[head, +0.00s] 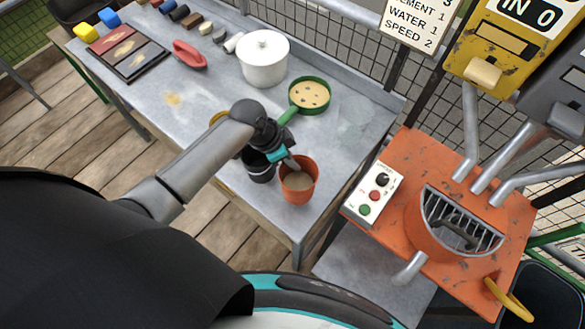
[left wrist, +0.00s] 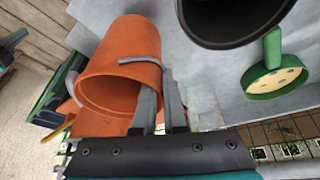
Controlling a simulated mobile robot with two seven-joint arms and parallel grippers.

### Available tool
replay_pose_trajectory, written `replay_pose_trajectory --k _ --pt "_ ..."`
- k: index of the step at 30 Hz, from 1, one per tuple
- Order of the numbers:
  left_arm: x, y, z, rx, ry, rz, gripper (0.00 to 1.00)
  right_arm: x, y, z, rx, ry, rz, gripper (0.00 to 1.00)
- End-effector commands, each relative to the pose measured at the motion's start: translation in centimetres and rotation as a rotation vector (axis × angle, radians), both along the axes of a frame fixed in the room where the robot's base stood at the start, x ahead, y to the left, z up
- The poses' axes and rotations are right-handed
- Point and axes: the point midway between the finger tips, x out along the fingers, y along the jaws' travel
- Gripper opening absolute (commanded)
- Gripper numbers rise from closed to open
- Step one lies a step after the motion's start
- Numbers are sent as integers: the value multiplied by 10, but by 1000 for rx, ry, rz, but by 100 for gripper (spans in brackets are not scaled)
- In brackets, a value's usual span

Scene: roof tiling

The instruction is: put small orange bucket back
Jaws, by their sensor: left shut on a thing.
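The small orange bucket (head: 298,190) is upright at the front right corner of the grey table (head: 225,133). Its inside looks greyish brown in the head view; I cannot tell whether that is contents. My left gripper (head: 289,163) is shut on its rim, on the side toward the black bucket. In the left wrist view the orange bucket (left wrist: 122,55) has a grey handle, and the gripper fingers (left wrist: 160,105) are at its rim. I cannot tell whether its base touches the table. My right gripper is not in view.
A black bucket (head: 261,171) stands close left of the orange one. A green pan (head: 310,96), a white pot (head: 263,60) and a red dish (head: 188,55) are farther back. An orange mixer stand (head: 400,165) with a control box (head: 374,194) is at the right.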

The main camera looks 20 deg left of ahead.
Motion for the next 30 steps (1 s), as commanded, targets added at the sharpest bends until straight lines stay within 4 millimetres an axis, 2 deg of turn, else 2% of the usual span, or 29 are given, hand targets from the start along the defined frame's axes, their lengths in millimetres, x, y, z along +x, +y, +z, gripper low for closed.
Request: replay_pose_trajectory --k 11,24,25,30 --pt "1 -1 -39 -3 -2 2 0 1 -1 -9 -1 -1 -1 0" --pt "1 0 -45 -2 -2 1 0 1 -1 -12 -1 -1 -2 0" --pt "1 0 -45 0 -1 0 11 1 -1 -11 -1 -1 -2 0" --pt "0 0 -44 -1 0 1 30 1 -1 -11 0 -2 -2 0"
